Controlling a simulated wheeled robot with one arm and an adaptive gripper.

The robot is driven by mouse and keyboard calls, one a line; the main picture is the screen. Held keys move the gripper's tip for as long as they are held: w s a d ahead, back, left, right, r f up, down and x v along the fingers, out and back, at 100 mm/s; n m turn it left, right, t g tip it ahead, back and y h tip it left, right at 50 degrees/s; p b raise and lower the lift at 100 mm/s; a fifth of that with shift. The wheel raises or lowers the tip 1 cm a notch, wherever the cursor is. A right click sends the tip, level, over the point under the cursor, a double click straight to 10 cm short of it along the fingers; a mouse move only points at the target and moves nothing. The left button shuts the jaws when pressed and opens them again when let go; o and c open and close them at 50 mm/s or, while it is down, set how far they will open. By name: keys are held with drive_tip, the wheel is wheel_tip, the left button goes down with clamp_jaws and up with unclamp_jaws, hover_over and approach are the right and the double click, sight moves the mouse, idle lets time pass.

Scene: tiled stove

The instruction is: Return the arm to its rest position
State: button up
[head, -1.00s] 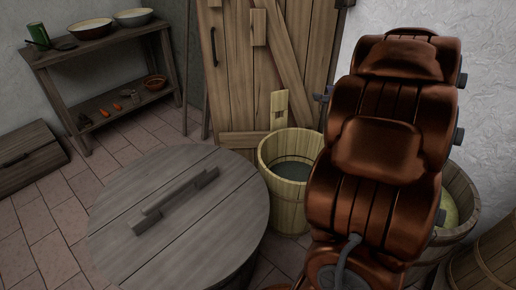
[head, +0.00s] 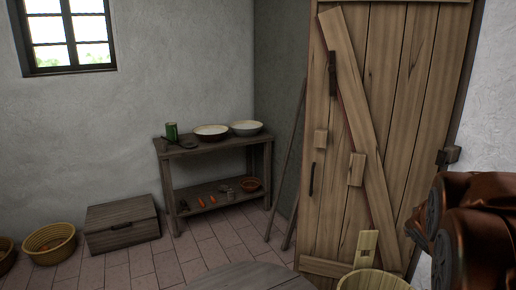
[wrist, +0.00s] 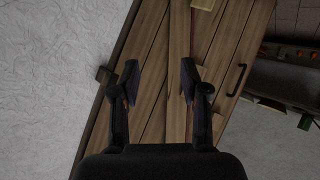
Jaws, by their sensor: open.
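My gripper (wrist: 158,88) shows in the wrist view with its two dark fingers apart and nothing between them. Behind the fingers is the plank door (wrist: 178,40), seen tilted and at some distance. In the head view, part of my copper-brown arm shows at the lower right edge, beside the door (head: 395,120). The gripper itself is outside the head view.
A wooden bucket (head: 373,281) and a round wooden lid (head: 250,277) stand low in front. A shelf table (head: 215,143) with bowls stands at the back wall. A chest (head: 121,226) and a basket (head: 49,244) are at left. The tiled floor between is clear.

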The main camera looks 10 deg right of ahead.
drive_tip(key=s+a+r+n+g+y+p, duration=0.1)
drive_tip(key=s+a+r+g+y+p, duration=0.1)
drive_tip(key=s+a, duration=0.6)
drive_tip(key=s+a+r+n+g+y+p, duration=0.1)
drive_tip(key=s+a+p, duration=0.6)
drive_tip(key=a, duration=0.7)
drive_tip(key=s+a+r+g+y+p, duration=0.2)
drive_tip(key=s+a+g+y+p, duration=0.2)
drive_tip(key=s+a, duration=0.6)
drive_tip(key=g+p, duration=0.1)
drive_tip(key=g, duration=0.1)
drive_tip(key=shift+s+a+r+n+g+y, duration=0.2)
drive_tip(key=shift+a+r+n+g+y, duration=0.1)
drive_tip(key=shift+a+r+n+g, duration=0.1)
drive_tip(key=shift+d, duration=0.2)
